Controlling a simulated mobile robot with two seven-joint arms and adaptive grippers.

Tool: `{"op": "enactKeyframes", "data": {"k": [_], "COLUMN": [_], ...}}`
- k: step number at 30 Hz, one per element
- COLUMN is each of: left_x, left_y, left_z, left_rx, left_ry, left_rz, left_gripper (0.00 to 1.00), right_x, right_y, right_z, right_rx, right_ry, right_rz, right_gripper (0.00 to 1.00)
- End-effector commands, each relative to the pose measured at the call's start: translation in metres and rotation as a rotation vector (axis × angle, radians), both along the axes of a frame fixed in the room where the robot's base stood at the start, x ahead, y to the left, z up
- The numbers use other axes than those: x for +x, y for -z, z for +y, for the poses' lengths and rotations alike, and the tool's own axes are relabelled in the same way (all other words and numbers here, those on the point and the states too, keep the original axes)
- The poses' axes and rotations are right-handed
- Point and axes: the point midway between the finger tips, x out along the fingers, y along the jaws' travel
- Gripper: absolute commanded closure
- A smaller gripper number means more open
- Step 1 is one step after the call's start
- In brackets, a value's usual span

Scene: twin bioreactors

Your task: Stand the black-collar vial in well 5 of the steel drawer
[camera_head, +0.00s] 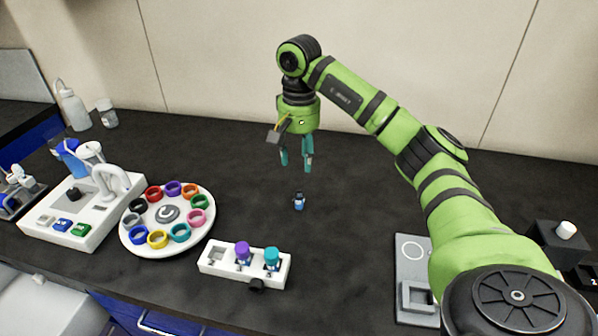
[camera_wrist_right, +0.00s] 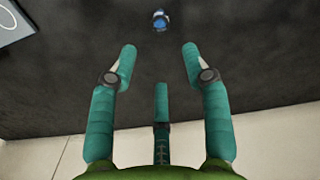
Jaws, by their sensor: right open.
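A small vial (camera_head: 298,201) with a dark top and a blue body stands alone on the black bench. It also shows at the top of the right wrist view (camera_wrist_right: 160,20), beyond my fingertips. I take it for the black-collar vial, but its collar is too small to make out. My right gripper (camera_head: 296,166) points down above and slightly behind the vial. Its teal fingers are spread, with nothing between them in the wrist view (camera_wrist_right: 160,52). My left gripper is out of view. I cannot make out the steel drawer or its well 5.
A white rack (camera_head: 222,264) holds purple-topped and teal-topped vials. A round white carousel (camera_head: 131,243) carries several coloured rings. A white device (camera_head: 36,222) stands at left. A grey plate (camera_head: 412,268) and black box (camera_head: 553,240) are at right. Bench around the vial is clear.

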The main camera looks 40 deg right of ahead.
Motion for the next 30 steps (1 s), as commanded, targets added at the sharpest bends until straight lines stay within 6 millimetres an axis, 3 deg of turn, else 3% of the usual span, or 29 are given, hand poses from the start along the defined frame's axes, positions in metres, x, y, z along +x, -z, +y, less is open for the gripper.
{"op": "enactKeyframes", "data": {"k": [5,12,18,23,30], "left_x": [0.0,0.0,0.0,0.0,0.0], "left_y": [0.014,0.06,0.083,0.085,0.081], "left_z": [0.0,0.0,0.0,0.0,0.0], "left_rx": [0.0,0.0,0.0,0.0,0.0], "left_ry": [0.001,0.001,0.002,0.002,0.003], "left_rz": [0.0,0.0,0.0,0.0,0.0], "left_gripper": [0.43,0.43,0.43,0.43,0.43], "right_x": [0.0,-0.001,-0.003,-0.004,-0.003], "right_y": [0.002,0.025,0.034,0.038,0.062], "right_z": [0.0,0.002,0.002,0.002,0.002], "right_rx": [-0.002,-0.002,0.001,0.0,-0.001], "right_ry": [0.101,0.612,0.972,1.083,1.089], "right_rz": [-0.003,-0.006,-0.003,0.001,0.003], "right_gripper": [0.47,0.47,0.47,0.47,0.47]}}
